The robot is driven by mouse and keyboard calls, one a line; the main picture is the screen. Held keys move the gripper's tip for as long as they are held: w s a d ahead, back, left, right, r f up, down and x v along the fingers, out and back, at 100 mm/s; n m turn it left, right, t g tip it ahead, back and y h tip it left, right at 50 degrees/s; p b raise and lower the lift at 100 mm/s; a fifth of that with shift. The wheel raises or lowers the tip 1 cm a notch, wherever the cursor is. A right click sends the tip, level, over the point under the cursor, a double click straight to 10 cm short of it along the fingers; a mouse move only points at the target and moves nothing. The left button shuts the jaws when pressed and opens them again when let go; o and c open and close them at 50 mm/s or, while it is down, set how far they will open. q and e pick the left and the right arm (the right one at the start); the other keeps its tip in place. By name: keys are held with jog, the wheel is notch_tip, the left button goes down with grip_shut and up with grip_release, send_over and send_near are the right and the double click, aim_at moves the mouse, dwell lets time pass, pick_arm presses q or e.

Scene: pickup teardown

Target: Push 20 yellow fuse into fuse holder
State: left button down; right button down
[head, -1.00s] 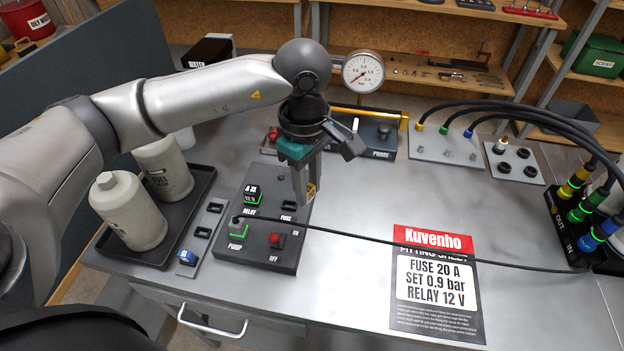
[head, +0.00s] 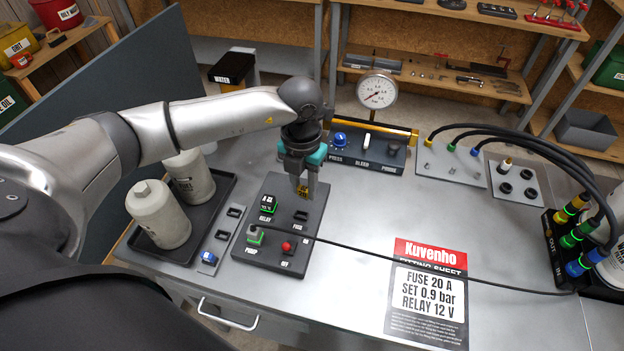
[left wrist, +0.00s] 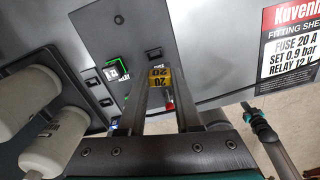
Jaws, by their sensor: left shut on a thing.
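My left gripper (head: 303,189) is shut on the yellow fuse (head: 303,192), which is marked 20. The fuse also shows between the fingertips in the left wrist view (left wrist: 158,79). The gripper holds it above the dark control panel (head: 266,266), near the panel's far right part. The fuse holder (head: 300,216), an empty-looking black slot labelled FUSE, lies just below the fuse in the head view. In the left wrist view the slot (left wrist: 153,54) is just beyond the fuse, and the two look apart. My right gripper is not in view.
The relay (head: 268,204) sits left of the fuse holder on the panel. A black cable (head: 400,262) runs from the PUMP socket rightward across the bench. A strip with a blue fuse (head: 209,258) and a tray with two white canisters (head: 160,214) stand left. The fitting sheet (head: 430,290) lies right.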

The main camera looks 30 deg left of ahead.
pick_arm(q)
jog(key=shift+a+n, duration=0.35)
jog(key=shift+n, duration=0.55)
jog(key=shift+a+f+n, duration=0.1)
jog(key=shift+f+n, duration=0.2)
jog(key=b, duration=0.3)
send_over(301, 217)
jog(key=shift+w+a+f, duration=0.1)
jog(key=shift+w+f, duration=0.1)
jog(key=shift+f, duration=1)
jog(key=shift+w+a+f, duration=0.1)
jog(key=shift+w+f, duration=0.05)
jog(key=shift+f, duration=1)
jog(key=shift+f+b, duration=0.2)
jog(key=shift+b, duration=0.2)
jog(key=shift+f+b, duration=0.55)
jog(key=shift+f, duration=0.15)
jog(key=shift+f+b, duration=0.4)
jog(key=shift+f, duration=0.15)
jog(key=c, duration=0.5)
grip_release()
